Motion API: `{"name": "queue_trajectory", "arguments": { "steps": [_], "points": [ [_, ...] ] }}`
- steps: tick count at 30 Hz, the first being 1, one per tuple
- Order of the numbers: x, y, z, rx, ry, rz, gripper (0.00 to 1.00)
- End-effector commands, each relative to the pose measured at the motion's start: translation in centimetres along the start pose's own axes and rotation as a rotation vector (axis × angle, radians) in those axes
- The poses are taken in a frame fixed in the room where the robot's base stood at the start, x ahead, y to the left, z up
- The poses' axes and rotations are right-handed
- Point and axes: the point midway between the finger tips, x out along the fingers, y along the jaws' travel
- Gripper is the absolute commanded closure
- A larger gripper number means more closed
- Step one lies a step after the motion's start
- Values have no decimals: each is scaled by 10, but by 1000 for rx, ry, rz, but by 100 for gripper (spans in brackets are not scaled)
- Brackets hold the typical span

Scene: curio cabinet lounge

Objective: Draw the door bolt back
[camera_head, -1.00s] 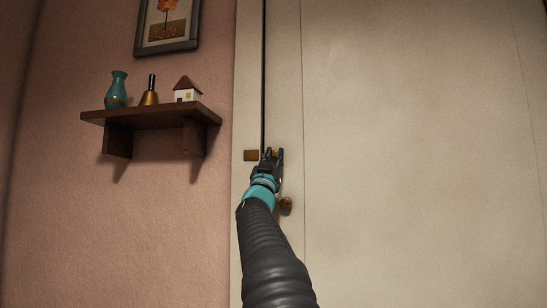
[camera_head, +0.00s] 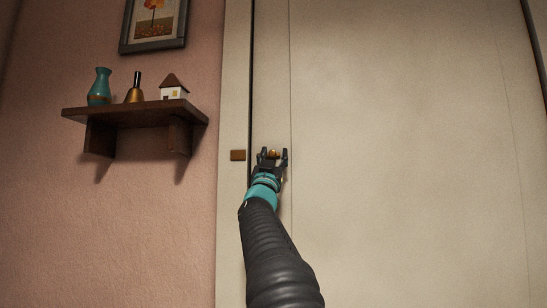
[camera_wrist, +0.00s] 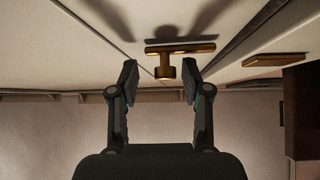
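The brass door bolt (camera_wrist: 180,48) is a short bar with a round knob (camera_wrist: 166,70) standing out from the pale door (camera_head: 400,150). My gripper (camera_wrist: 160,80) is open, with one fingertip on each side of the knob and visible space on both sides. In the wrist view the bar passes beyond the right fingertip. The head view shows my gripper (camera_head: 273,154) in front of the bolt, with a bit of brass between the fingers. A brass keeper plate (camera_head: 238,155) sits on the frame across the dark door gap; it also shows in the wrist view (camera_wrist: 277,59), apart from the bar.
Left of the door, a dark wall shelf (camera_head: 135,112) holds a teal vase (camera_head: 100,88), a brass bell (camera_head: 134,93) and a small house (camera_head: 173,88). A framed picture (camera_head: 153,22) hangs above. The door face right of my gripper is clear.

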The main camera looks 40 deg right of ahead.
Motion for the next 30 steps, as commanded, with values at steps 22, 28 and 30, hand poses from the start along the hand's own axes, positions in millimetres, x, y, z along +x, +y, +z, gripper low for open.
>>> {"name": "queue_trajectory", "arguments": {
  "steps": [22,28,30],
  "points": [
    [-68,0,0,-1,-2,-1,52],
    [-97,1,0,0,-2,0,52],
    [-105,1,0,0,-1,0,52]
  ]
}}
